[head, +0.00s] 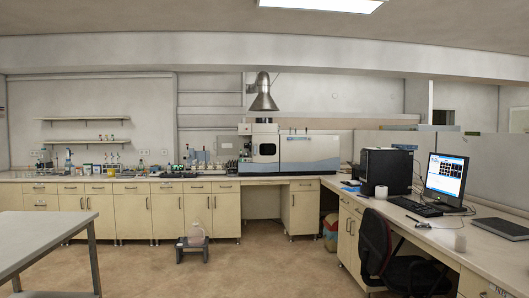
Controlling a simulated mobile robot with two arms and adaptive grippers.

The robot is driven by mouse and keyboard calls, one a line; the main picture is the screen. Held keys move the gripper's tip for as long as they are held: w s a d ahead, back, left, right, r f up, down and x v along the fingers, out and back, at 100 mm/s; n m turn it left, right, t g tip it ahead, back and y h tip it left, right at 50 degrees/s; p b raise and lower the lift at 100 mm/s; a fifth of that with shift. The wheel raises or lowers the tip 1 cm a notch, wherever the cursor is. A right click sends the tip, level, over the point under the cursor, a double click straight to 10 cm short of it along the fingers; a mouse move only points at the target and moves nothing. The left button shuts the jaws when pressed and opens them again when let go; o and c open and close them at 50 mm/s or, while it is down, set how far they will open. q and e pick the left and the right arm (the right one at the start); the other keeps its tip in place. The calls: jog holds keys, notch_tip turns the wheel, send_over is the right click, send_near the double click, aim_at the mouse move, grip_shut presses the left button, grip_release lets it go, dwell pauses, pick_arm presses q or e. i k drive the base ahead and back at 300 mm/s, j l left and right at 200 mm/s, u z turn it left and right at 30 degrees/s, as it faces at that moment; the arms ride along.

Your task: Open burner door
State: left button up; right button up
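The plasma spectrometer (309,150) is a wide white and grey-blue instrument on the back counter, near the middle of the head view. Its left section has a front panel with a small dark window (267,149); this looks like the burner door. The panel appears closed and flush with the body, but it is too small to make out a handle or hinge. The instrument is far across the room. Neither of my grippers shows in the head view.
A metal exhaust hood (263,94) hangs above the instrument. A grey table (40,236) is at left; a desk with monitor (445,177) and an office chair (385,255) are at right.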

aim_at(266, 148)
jog(key=i+u, duration=0.1)
jog(key=i, duration=6.35)
jog(key=i+u, duration=0.1)
jog(key=i, duration=0.55)
jog(key=i+l+u, duration=0.1)
jog(key=i, duration=0.5)
jog(key=i+l, duration=0.2)
jog(key=i, duration=0.4)
jog(key=i+u, duration=0.25)
jog(key=k, duration=0.05)
